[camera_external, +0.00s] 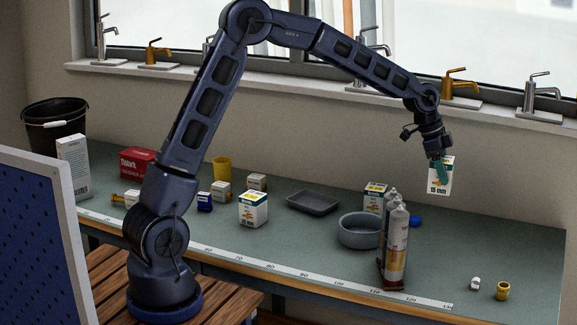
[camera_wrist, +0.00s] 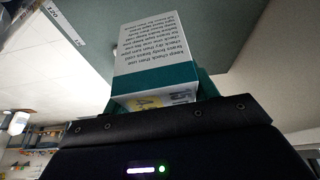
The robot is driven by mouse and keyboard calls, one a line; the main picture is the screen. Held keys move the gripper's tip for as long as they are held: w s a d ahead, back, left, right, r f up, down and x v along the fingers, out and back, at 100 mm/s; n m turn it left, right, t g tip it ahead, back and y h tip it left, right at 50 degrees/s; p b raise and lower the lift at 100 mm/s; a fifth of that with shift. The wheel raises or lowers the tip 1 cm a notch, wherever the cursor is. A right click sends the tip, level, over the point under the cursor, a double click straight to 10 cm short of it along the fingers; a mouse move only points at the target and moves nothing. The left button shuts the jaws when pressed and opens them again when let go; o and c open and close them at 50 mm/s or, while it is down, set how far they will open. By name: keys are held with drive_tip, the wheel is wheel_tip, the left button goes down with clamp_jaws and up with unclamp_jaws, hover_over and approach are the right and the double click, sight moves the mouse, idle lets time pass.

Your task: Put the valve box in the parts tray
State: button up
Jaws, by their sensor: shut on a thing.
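My gripper (camera_external: 438,165) is shut on a white and green valve box (camera_external: 441,184) marked 15 mm, held in the air above the right part of the bench. The box also shows in the wrist view (camera_wrist: 153,48), with its printed side facing the camera and the fingers mostly hidden. The parts tray appears to be the shallow dark grey rectangular tray (camera_external: 313,202) at mid-bench. It looks empty and lies to the left of and below my gripper. A round grey dish (camera_external: 361,238) stands between them.
Similar boxes stand left of the tray (camera_external: 253,209) and behind the dish (camera_external: 375,190). Upright sealant tubes (camera_external: 397,245) stand right of the dish. Taps line the windowsill (camera_external: 300,88). The bench's right part (camera_external: 480,240) is mostly clear, with a brass fitting (camera_external: 503,291) near the front.

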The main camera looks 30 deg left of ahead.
drive_tip(key=w+a+f+n+t, duration=0.1)
drive_tip(key=w+a+n+t, duration=0.1)
drive_tip(key=w+a+n, duration=0.65)
drive_tip(key=r+n+t+y, duration=0.2)
drive_tip(key=n+y, duration=0.2)
drive_tip(key=n, duration=0.5)
hover_over(314, 204)
drive_tip(key=shift+m, duration=0.25)
wheel_tip(314, 204, down, 20)
drive_tip(key=shift+s+f, duration=0.1)
drive_tip(key=shift+s, duration=0.05)
drive_tip(key=o, duration=0.7)
drive_tip(key=shift+f, duration=0.15)
drive_tip(key=o, duration=0.4)
